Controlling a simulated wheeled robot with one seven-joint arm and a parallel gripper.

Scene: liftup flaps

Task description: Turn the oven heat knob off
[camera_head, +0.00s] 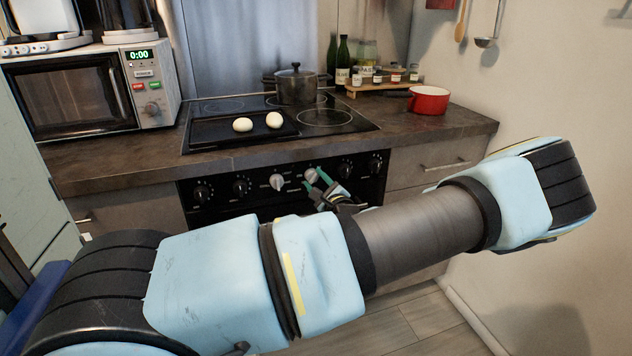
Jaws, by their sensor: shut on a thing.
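The black oven control panel (258,186) runs under the countertop, with a row of several knobs. Two knobs in the middle are light grey: the left grey knob (277,182) and the right grey knob (311,175). The others are black. My gripper (316,179), with green fingertips, reaches the panel from the lower right. Its fingers are shut on the right grey knob, one on each side. Fingers hide part of this knob, and its pointer mark is too small to read. No label shows which knob is the oven heat knob.
The cooktop (325,118) above holds a dark pot (295,86) and a black tray (215,132) with two white eggs. A microwave (90,90) stands left, a red pan (428,100) right. My arm crosses the foreground and hides the oven's lower front.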

